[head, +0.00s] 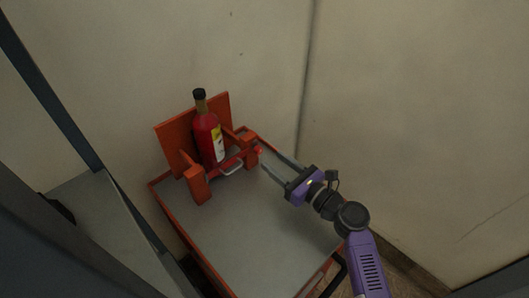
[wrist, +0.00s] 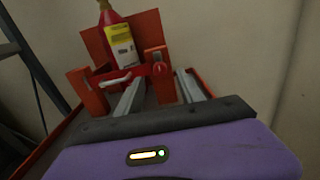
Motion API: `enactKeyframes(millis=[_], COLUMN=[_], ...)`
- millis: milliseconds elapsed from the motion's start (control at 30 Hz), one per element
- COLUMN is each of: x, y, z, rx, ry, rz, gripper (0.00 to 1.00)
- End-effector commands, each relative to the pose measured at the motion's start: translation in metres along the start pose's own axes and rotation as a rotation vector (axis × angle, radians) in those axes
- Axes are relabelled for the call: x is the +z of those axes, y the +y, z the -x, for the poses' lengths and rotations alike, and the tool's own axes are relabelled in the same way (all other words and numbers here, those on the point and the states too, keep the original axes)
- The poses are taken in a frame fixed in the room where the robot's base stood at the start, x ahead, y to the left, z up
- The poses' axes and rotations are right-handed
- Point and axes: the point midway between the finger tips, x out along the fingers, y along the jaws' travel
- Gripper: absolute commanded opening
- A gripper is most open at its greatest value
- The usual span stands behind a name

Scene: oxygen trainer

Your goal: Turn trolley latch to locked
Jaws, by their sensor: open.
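The orange trolley (head: 203,275) has a grey top. A red bottle (head: 206,135) with a black cap and yellow-white label stands upright against its orange back plate, behind a red bar. The bar has a pale loop handle (head: 232,169) and, at its right end, a small red knob (head: 258,150) that looks like the latch. The knob also shows in the wrist view (wrist: 160,68), on an orange post. My gripper (head: 270,163) is open, with its two fingers pointing at the knob's post. In the wrist view the fingers (wrist: 159,88) lie to either side below the knob; contact cannot be told.
Pale walls (head: 420,110) stand close behind and to the right of the trolley. A grey surface with a dark post (head: 60,110) is at the left. The front of the trolley top (head: 255,235) is bare.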

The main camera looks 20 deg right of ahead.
Motion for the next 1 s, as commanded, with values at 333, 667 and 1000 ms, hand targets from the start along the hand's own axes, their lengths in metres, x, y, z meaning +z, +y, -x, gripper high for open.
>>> enactKeyframes(millis=[333, 667, 1000], x=[0.0, 0.0, 0.0], y=[0.0, 0.0, 0.0], z=[-0.047, -0.053, -0.053], rx=[-0.001, -0.002, -0.002], ry=[0.0, 0.001, 0.001], rz=[0.003, 0.004, 0.004], gripper=[0.45, 0.45, 0.0])
